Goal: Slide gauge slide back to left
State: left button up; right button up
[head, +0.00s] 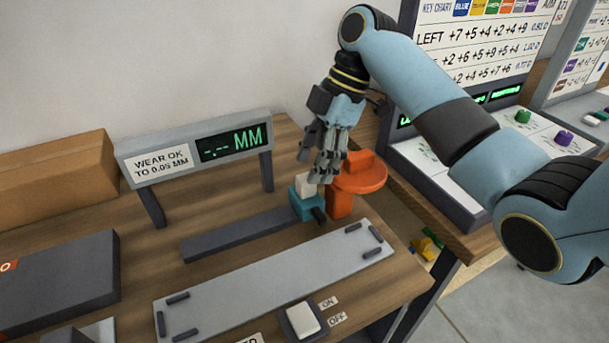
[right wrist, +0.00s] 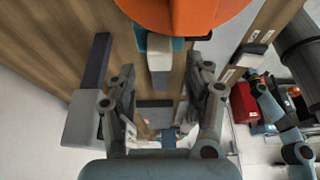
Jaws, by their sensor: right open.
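The gauge slide is a teal block (head: 303,207) with a white knob (head: 306,185) on top, at the right end of a dark grey rail (head: 240,235). It stands beside an orange stand with a round top (head: 358,180). My right gripper (head: 320,168) is open and points down just above and behind the knob. In the right wrist view the white knob (right wrist: 160,43) and teal slide (right wrist: 178,42) lie ahead of the open, empty fingers (right wrist: 167,76), below the orange disc (right wrist: 185,12). I cannot tell whether the fingers touch the knob. My left gripper is not in view.
A readout (head: 232,142) showing "-.-- MM" stands on legs behind the rail. A light grey plate (head: 275,278) with small dark pegs lies in front, with a white rocker switch (head: 302,319) nearer. A dark box (head: 60,280) is at left. The rail left of the slide is clear.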

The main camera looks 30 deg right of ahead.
aim_at(306, 177)
jog(key=x, duration=0.3)
jog(key=shift+a+f, duration=0.2)
jog(key=shift+f, duration=0.4)
jog(key=c, duration=0.6)
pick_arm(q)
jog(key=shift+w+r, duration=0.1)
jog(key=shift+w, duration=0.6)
pick_arm(e)
grip_shut()
